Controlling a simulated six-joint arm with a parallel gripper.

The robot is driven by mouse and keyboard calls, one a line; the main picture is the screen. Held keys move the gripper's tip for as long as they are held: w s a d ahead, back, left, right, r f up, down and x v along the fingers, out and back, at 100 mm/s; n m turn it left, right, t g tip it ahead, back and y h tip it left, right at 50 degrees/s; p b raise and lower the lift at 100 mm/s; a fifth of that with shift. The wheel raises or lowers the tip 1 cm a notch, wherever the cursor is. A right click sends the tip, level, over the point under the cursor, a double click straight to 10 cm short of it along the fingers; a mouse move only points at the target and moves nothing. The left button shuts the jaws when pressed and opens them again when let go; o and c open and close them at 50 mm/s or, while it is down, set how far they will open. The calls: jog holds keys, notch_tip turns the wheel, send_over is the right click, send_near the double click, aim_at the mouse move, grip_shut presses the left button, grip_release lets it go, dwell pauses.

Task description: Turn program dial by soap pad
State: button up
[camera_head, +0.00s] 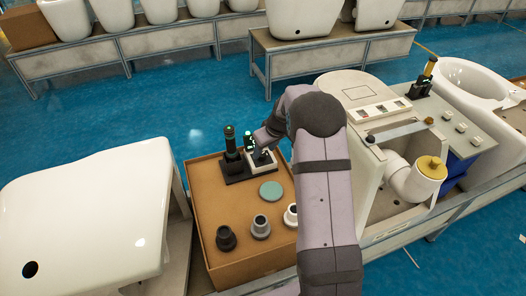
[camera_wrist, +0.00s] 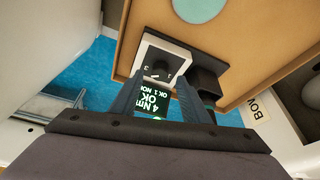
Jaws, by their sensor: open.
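The program dial (camera_wrist: 158,70) is a dark round knob on a small white-framed box (camera_wrist: 178,52) with scale marks. In the head view this box (camera_head: 262,158) stands at the back of a brown-topped stand, near a round teal pad (camera_head: 271,191). The pad also shows at the top of the wrist view (camera_wrist: 200,6). My gripper (camera_wrist: 160,80) is open, its two fingers on either side of the dial in the picture. I cannot tell whether they touch it. In the head view my gripper (camera_head: 263,138) is over the box, partly hidden by my arm.
A lit green display (camera_wrist: 150,103) shows between the fingers. A dark upright tool (camera_head: 232,143) stands left of the box. Several round cups, including a black one (camera_head: 226,238), stand at the front of the brown top (camera_head: 205,190). White ceramic fixtures (camera_head: 90,225) flank the stand.

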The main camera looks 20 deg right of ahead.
aim_at(262, 154)
jog(key=shift+x, duration=1.55)
jog(key=shift+r, duration=0.1)
jog(key=c, duration=1.1)
jog(key=shift+o, duration=0.2)
